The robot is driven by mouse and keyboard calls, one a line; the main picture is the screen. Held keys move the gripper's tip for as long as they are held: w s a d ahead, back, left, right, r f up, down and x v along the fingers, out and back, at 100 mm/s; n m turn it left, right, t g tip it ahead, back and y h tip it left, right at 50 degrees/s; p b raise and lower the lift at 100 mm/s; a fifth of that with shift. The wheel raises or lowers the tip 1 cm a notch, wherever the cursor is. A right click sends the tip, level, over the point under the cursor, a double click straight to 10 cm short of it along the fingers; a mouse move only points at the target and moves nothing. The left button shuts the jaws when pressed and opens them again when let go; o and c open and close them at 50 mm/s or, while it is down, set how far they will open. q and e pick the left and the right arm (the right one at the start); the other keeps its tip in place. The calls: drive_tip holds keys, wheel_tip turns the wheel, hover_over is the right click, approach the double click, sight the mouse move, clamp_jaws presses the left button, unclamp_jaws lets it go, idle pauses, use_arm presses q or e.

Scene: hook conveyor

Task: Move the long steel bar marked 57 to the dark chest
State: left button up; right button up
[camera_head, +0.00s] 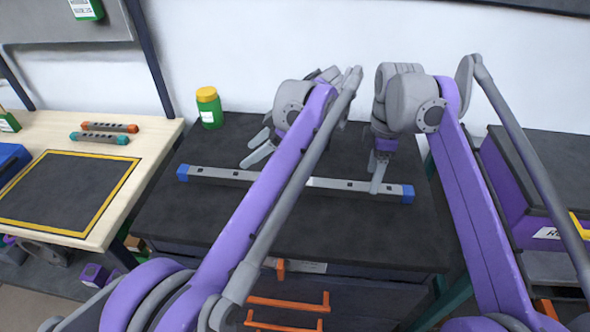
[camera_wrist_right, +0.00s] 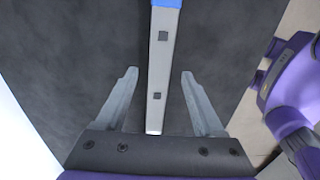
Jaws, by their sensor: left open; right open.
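A long steel bar (camera_head: 213,174) with blue ends and dark square holes lies flat across a dark top; no number 57 is readable. My left arm hides part of its middle. My right gripper (camera_head: 377,187) is at the bar's right part, its fingers open. In the right wrist view the bar (camera_wrist_right: 161,62) runs between the two spread fingers of this gripper (camera_wrist_right: 158,76), with gaps on both sides. My left gripper (camera_head: 252,152) is open and empty, behind the bar's middle. The dark top belongs to a dark chest (camera_head: 190,218) with orange drawer handles.
A green jar (camera_head: 209,108) with a yellow lid stands at the back left of the dark top. The wooden table (camera_head: 150,140) at left holds two short bars, orange-ended and teal-ended, and a yellow-edged mat. A purple box (camera_head: 507,185) with a dark lid stands at right.

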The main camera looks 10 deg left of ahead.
wheel_tip(320, 180, up, 8)
idle(0.4)
use_arm(q)
drive_tip(key=shift+f, duration=0.1)
use_arm(e)
drive_tip(key=shift+s, duration=0.1)
